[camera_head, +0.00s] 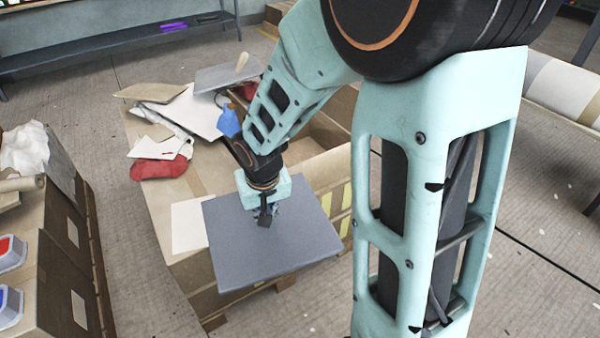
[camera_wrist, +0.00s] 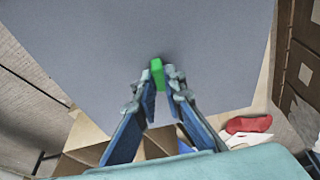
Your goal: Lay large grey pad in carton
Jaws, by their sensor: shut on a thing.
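The large grey pad (camera_head: 270,255) is a flat, stiff-looking rectangle, held roughly level at the near side of the work area. My gripper (camera_head: 266,213) is above its far part, shut on it. In the wrist view the pad (camera_wrist: 90,50) fills the upper picture, and my gripper's fingers (camera_wrist: 160,92) close around a small green tab (camera_wrist: 157,73) at its surface. The open brown carton (camera_head: 325,128) lies behind and to the right of the pad, with my arm crossing over it. The pad and arm hide much of its near part and floor.
Left of the carton lie a white sheet (camera_head: 187,226), a red cloth (camera_head: 160,167), a blue bottle (camera_head: 228,121) and loose boards (camera_head: 195,110). A long shelf (camera_head: 110,42) runs along the back. Bare floor shows between.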

